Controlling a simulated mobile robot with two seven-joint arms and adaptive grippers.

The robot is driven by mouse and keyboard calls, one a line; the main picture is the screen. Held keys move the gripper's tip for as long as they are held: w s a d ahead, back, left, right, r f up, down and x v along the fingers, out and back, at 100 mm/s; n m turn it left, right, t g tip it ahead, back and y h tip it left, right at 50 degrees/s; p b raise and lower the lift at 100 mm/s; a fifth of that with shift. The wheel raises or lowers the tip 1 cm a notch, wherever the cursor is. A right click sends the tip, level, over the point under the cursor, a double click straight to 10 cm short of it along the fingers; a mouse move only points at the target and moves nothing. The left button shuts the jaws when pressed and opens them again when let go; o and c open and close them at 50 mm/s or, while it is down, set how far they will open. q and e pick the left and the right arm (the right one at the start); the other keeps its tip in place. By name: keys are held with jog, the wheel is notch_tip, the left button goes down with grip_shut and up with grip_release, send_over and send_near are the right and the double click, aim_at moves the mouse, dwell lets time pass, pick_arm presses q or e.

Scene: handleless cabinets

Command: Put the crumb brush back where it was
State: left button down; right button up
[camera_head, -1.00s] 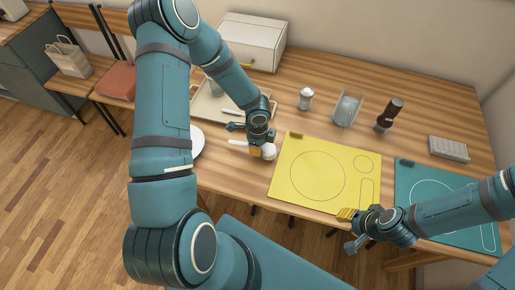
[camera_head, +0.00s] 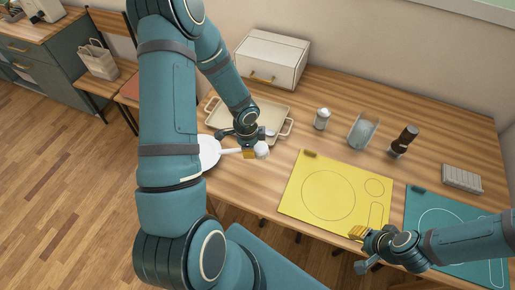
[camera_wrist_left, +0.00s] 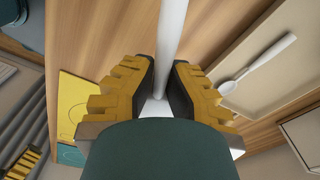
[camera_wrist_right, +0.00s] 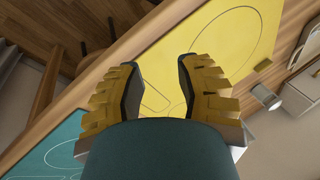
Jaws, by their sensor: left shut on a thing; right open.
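A white brush-like thing with a long pale handle (camera_head: 232,151) and a rounded white end (camera_head: 262,150) is in my left gripper (camera_head: 250,152), by the front edge of the table; I take it to be the crumb brush. In the left wrist view its white shaft (camera_wrist_left: 171,40) runs up from between the shut fingers (camera_wrist_left: 158,95). The handle's far end reaches the white plate (camera_head: 209,152) in the head view; I cannot tell whether it touches. My right gripper (camera_head: 358,234) is open and empty at the front edge of the yellow board (camera_head: 310,200).
Behind the left gripper is a beige tray (camera_head: 285,110) with a white spoon (camera_wrist_left: 258,64). A white box (camera_head: 268,58) stands at the back. A shaker (camera_head: 322,119), a glass container (camera_head: 362,131), a dark bottle (camera_head: 404,140) and a grey ribbed block (camera_head: 462,178) stand right. A teal board (camera_head: 425,205) lies far right.

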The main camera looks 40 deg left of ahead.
pick_arm(q)
jog(key=b, duration=0.4)
send_over(250, 165)
notch_tip(250, 165, down, 5)
jog(key=shift+r, duration=0.1)
jog(key=shift+f+b, duration=0.65)
jog(key=shift+f, duration=0.3)
jog(key=shift+f+b, duration=0.55)
jog(key=shift+f, duration=0.05)
jog(key=c, duration=1.1)
grip_release()
jog(key=shift+o, duration=0.2)
jog(key=r, duration=1.2)
jog(key=shift+s+a, duration=0.2)
